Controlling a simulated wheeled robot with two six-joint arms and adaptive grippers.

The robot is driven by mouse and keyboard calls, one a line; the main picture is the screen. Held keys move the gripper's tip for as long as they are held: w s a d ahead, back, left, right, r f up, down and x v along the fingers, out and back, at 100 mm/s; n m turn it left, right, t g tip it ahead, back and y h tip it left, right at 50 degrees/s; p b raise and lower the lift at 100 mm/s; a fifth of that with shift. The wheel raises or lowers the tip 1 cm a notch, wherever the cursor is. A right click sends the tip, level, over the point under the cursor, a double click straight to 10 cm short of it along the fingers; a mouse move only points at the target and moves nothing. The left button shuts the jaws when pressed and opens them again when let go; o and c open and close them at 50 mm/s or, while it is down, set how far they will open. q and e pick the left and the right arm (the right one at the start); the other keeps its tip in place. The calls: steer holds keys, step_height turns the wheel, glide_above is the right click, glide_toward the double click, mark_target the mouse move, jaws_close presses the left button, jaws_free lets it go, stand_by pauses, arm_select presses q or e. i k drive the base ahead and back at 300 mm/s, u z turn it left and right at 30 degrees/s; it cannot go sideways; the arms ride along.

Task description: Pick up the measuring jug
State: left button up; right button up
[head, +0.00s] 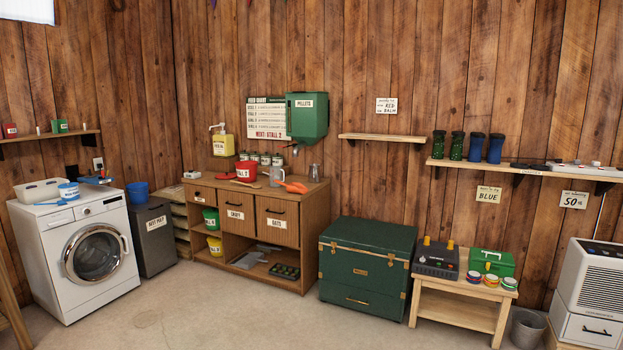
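A pale, translucent jug (277,177) with a handle stands upright on top of the wooden feed cabinet (262,197), near its middle. It looks like the measuring jug, but its markings are too small to tell. A smaller grey jug-like vessel (315,172) stands at the cabinet's right end. An orange scoop (293,187) lies just right of the pale jug, close to its base. Neither of my grippers is in view.
A green pellet dispenser (307,118) hangs on the wall above. A green trunk (366,266) stands right of the cabinet. The floor in front (200,310) is clear.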

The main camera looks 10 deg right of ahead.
mark_target(275, 173)
steer(key=u, duration=0.25)
steer(key=i, duration=2.1)
steer(key=z, duration=0.25)
steer(key=i, duration=2.8)
steer(key=z, duration=0.75)
